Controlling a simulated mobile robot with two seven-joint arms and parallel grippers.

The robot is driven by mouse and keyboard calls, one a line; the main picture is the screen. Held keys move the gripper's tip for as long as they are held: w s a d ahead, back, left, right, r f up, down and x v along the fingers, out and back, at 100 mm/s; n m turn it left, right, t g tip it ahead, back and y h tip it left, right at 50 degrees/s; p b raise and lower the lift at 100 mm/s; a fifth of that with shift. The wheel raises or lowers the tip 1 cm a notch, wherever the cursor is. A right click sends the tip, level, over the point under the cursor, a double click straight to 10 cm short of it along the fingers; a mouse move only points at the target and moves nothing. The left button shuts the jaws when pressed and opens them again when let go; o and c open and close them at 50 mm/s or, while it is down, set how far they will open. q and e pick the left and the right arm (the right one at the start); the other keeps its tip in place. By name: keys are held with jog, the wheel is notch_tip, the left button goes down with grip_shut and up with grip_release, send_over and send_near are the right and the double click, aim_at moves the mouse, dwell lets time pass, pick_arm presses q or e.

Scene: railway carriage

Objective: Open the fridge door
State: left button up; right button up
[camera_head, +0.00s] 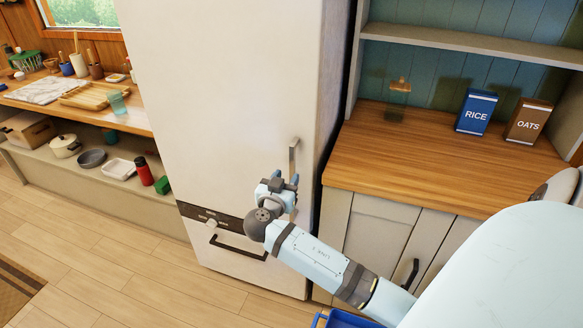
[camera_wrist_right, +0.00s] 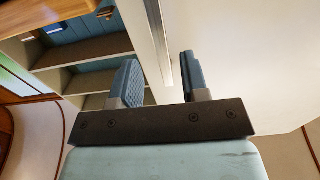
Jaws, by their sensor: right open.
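The fridge (camera_head: 220,90) is a tall white cabinet, and its door looks shut. A slim upright metal handle (camera_head: 293,160) is near the door's right edge. My right gripper (camera_head: 286,178) is open at the lower end of this handle, fingers pointing up in the head view. In the right wrist view, a grey metal bar (camera_wrist_right: 158,42), which looks like the handle, runs between the two spread fingers of my gripper (camera_wrist_right: 160,78). I see no finger closed on it. Whether either finger touches it, I cannot tell. My left gripper is not in view.
Below the door is a dark panel with a black handle (camera_head: 238,248). Right of the fridge, a wooden counter (camera_head: 430,160) holds a rice box (camera_head: 476,111) and an oats box (camera_head: 528,121). A blue bin (camera_head: 345,319) is at the bottom edge.

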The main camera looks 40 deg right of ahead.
aim_at(291, 169)
jog(key=shift+x, duration=2.4)
grip_shut()
